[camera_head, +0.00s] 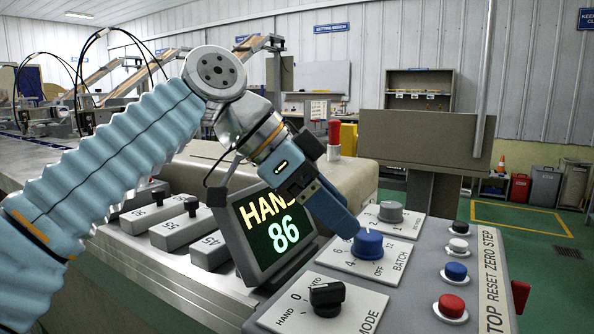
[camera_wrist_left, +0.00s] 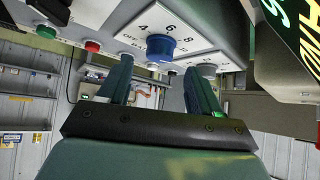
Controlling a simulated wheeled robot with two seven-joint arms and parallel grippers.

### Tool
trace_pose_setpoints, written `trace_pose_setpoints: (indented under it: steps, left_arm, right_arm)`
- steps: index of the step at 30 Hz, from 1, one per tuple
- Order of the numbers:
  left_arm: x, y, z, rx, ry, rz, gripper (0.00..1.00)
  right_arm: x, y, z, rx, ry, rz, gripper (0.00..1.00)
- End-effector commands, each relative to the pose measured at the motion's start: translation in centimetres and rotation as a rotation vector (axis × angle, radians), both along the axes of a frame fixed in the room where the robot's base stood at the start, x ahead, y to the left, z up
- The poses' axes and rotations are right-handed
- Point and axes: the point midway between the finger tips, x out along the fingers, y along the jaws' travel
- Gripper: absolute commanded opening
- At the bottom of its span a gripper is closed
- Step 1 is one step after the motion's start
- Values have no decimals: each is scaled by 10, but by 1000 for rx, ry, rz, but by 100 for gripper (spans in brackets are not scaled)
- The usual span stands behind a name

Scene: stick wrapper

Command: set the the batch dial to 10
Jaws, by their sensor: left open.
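The batch dial (camera_head: 367,243) is a blue knob on a white plate marked BATCH, with OFF and numbers around it. It also shows in the left wrist view (camera_wrist_left: 160,47), with 4, 6 and 8 readable on the plate behind it. I cannot tell which mark the dial points at. My left gripper (camera_head: 346,230) reaches down to the dial from the upper left and partly covers its plate. In the left wrist view the gripper (camera_wrist_left: 158,68) is open, with the dial between and just beyond its fingertips. I cannot tell whether they touch it. My right gripper is not in view.
A black mode knob (camera_head: 326,297) sits in front of the dial and a grey knob (camera_head: 390,211) behind it. A screen (camera_head: 268,232) reading HAND 86 stands close on the left. White, blue (camera_head: 456,271) and red (camera_head: 451,306) buttons line the right side.

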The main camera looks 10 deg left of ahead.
Motion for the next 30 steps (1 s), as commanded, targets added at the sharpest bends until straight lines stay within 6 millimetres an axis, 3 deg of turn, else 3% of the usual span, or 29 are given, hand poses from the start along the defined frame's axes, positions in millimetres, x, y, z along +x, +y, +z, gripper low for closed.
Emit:
trace_pose_setpoints:
  steps: [6, 12, 30]
  left_arm:
    - [-9, 37, 40, -3, -3, 2, 64]
    - [-14, 55, 58, -1, -1, -1, 64]
    - [-17, 65, 66, -1, 3, 4, 64]
  right_arm:
    - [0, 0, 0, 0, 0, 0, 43]
    - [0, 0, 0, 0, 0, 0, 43]
    - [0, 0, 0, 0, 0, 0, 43]
